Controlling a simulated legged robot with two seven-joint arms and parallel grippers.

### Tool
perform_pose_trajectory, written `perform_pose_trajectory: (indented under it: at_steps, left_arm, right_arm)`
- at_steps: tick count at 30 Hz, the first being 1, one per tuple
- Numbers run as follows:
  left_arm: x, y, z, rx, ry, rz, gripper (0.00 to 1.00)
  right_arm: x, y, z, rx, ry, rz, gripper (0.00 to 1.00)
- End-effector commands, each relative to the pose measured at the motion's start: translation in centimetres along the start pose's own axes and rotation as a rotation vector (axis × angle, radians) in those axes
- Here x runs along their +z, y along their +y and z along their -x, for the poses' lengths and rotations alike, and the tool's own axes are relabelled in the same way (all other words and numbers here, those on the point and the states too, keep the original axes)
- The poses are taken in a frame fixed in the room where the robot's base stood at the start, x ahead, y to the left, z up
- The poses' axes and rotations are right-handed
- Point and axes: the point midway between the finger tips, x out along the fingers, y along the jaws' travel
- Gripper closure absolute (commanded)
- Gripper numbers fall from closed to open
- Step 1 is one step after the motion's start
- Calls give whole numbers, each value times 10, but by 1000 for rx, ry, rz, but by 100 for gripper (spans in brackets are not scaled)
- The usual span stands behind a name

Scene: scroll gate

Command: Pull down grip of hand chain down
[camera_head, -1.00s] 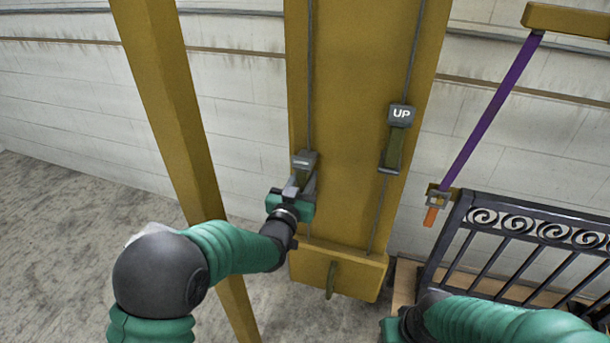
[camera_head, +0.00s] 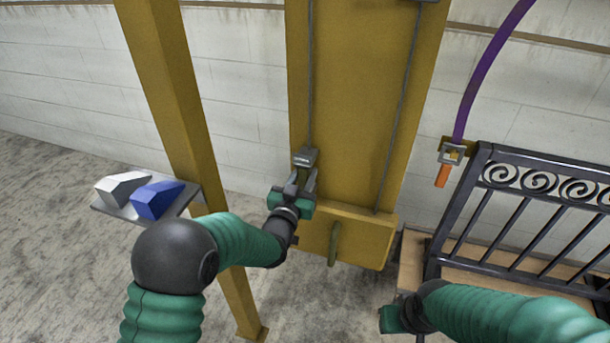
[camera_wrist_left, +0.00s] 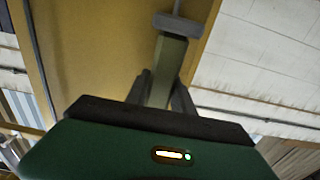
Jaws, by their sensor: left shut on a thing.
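The down grip (camera_head: 305,158) is a grey-topped olive handle on the left run of the hand chain (camera_head: 310,75), in front of a yellow column. My left gripper (camera_head: 298,184) is shut on its lower part, just above the box at the column's foot. In the left wrist view the grip (camera_wrist_left: 170,68) stands between my two fingers, with its grey cap above them. The lettering on the cap is too small to read. The right chain run (camera_head: 402,105) leads up to a dark piece at the top edge. My right gripper (camera_head: 398,318) is low at right, fingers not clear.
The yellow column (camera_head: 350,110) ends in a yellow box (camera_head: 360,235) with an olive handle. A slanted yellow post (camera_head: 165,90) and a small shelf with white and blue blocks (camera_head: 158,198) are at left. A purple strap (camera_head: 478,80) and black railing (camera_head: 530,225) are at right.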

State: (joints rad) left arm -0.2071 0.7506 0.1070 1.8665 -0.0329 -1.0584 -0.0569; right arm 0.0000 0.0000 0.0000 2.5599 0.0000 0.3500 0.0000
Motion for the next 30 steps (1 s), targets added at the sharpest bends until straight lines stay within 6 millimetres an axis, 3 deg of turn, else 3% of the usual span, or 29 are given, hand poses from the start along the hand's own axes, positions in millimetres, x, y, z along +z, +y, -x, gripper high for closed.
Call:
perform_pose_trajectory:
  at_steps: [1, 2, 3, 8, 16, 20, 23, 30]
  left_arm:
    - [15, 3, 4, 6, -34, 0, 100]
    - [15, 3, 4, 6, -34, 0, 100]
    - [16, 3, 4, 6, -34, 0, 68]
    - [13, 2, 3, 4, -28, 0, 49]
    - [9, 1, 3, 2, -20, 0, 49]
    - [7, 1, 13, 2, -19, 0, 49]
    - [6, 1, 34, 2, -21, 0, 49]
    - [7, 1, 106, 2, -24, 0, 49]
  right_arm:
    - [0, 0, -1, 0, 0, 0, 64]
    - [0, 0, -1, 0, 0, 0, 64]
    - [0, 0, -1, 0, 0, 0, 64]
    - [0, 0, -1, 0, 0, 0, 64]
    - [0, 0, 0, 0, 0, 0, 64]
    - [0, 0, 1, 0, 0, 0, 64]
    - [-1, 0, 3, 0, 0, 0, 64]
    - [-1, 0, 6, 0, 0, 0, 64]
